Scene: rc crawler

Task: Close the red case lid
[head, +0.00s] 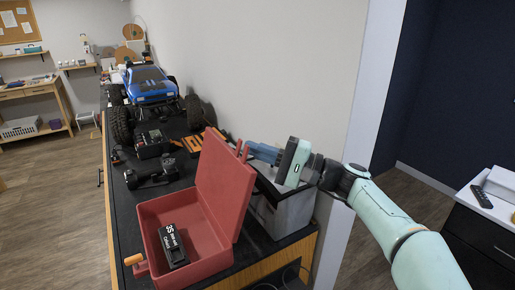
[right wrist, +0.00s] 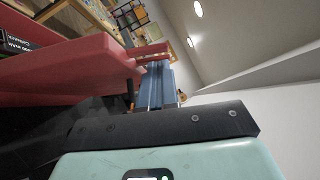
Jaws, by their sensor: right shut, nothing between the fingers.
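The red case (head: 150,216) sits on the near end of the dark bench with its lid (head: 222,185) standing open, roughly upright on the case's right side. A black battery pack (head: 173,246) with white lettering lies inside the case. My right gripper (head: 250,151) is on the right, outer side of the lid, near its upper far edge; its blue fingers are together and empty. In the right wrist view the fingers (right wrist: 160,82) point toward the red lid (right wrist: 75,67); whether they touch it is unclear. My left gripper is not in view.
A grey box (head: 280,215) stands right of the lid, under my right gripper, close to the wall. A black controller-like device (head: 152,178), orange parts (head: 205,140) and a blue crawler truck (head: 150,88) are farther along the bench. An orange handle (head: 134,260) shows at the case's left edge.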

